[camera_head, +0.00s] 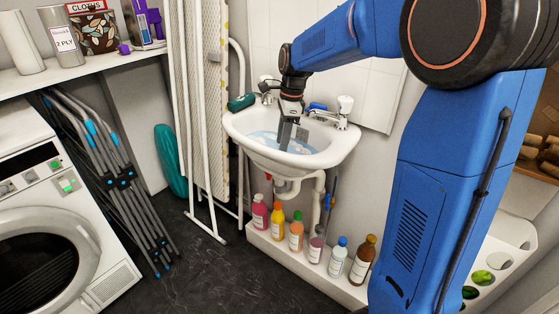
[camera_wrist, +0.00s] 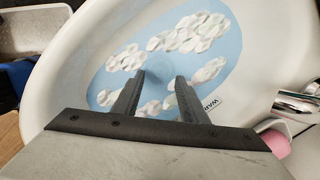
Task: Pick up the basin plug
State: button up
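The white basin (camera_head: 335,147) on the wall holds blue water with white foam, which also fills the wrist view (camera_wrist: 225,30). My gripper (camera_head: 284,138) points down into the basin, with its fingertips at or near the water. In the wrist view its two dark fingers (camera_wrist: 160,78) are spread apart, with only water and foam seen between them. I cannot make out the basin plug in either view; foam, water or the fingers may hide it. A small label with partly cut lettering (camera_wrist: 211,103) shows beside the right finger.
Taps (camera_head: 344,105) stand at the basin's back corners; one chrome tap (camera_wrist: 297,103) is close on the right in the wrist view. A green object (camera_head: 241,102) and a blue item (camera_head: 317,106) lie on the rim. Several bottles (camera_head: 297,235) stand on a ledge below.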

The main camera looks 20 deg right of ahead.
jog(key=shift+a+f, duration=0.2)
jog(key=shift+f, duration=0.7)
jog(key=shift+a+f, duration=0.15)
jog(key=shift+f, duration=0.75)
grip_shut()
jog(key=shift+w, duration=0.1)
